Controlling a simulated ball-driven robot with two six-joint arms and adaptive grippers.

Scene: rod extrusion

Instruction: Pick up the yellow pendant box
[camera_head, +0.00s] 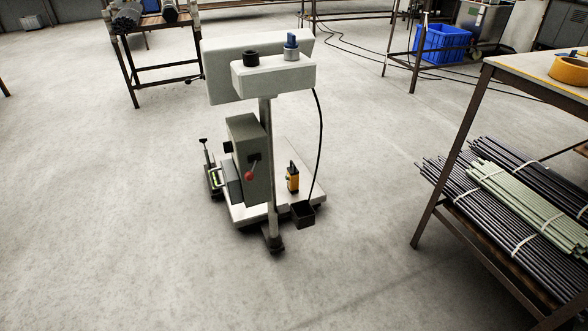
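A small yellow box with a black top (292,179) stands upright on the pale low base of a grey machine, right of the machine's post. It looks like the pendant box. A black cable hangs from the machine's head down to a dark open holder (303,212) in front of the yellow box. Neither of my grippers shows in this view.
The grey machine (258,75) with its post stands mid-floor. A rack (434,205) with bundled rods is at right, with an orange tape roll (569,69) on top. A blue crate (442,42) and tables stand behind. The concrete floor in front is clear.

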